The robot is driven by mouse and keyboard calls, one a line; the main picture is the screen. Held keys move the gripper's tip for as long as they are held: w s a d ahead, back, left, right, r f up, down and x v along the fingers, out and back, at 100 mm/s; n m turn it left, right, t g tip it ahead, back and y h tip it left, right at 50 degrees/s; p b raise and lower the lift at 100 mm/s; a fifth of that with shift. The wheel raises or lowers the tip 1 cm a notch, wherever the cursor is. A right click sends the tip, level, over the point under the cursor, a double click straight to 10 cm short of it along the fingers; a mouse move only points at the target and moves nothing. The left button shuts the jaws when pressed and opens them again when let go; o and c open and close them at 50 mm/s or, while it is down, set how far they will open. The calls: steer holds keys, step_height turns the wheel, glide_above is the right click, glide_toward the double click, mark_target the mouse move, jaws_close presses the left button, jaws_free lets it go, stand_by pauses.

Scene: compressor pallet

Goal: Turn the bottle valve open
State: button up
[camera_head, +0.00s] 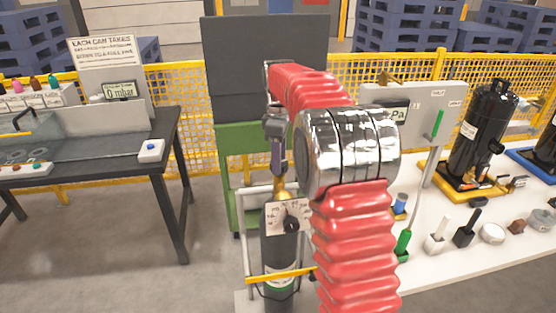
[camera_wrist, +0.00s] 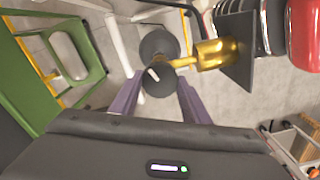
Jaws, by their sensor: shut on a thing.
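The dark gas bottle (camera_head: 279,260) stands upright in a light metal frame, partly hidden by my red arm. A brass valve (camera_head: 284,193) sits at its top, and its brass body (camera_wrist: 207,55) also shows in the wrist view. A dark round valve knob (camera_wrist: 157,82) with a white mark lies between the purple fingers of my gripper (camera_wrist: 159,92). My gripper (camera_head: 278,172) points down above the bottle and is shut on the knob. The knob's far side and exact finger contact are hard to see.
A marked plate (camera_head: 275,217) with a black knob is beside the bottle top. A green cabinet (camera_head: 229,150) and yellow fence (camera_head: 180,90) stand behind. A dark table (camera_head: 90,160) is left; a white bench (camera_head: 450,262) with a black compressor (camera_head: 482,130) is right.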

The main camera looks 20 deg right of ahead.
steer(key=shift+w+r+n, duration=0.1)
steer(key=shift+n, duration=0.8)
steer(key=o, duration=1)
steer(key=shift+o, duration=0.2)
step_height(320, 180, up, 14)
steer(key=shift+f, duration=0.25)
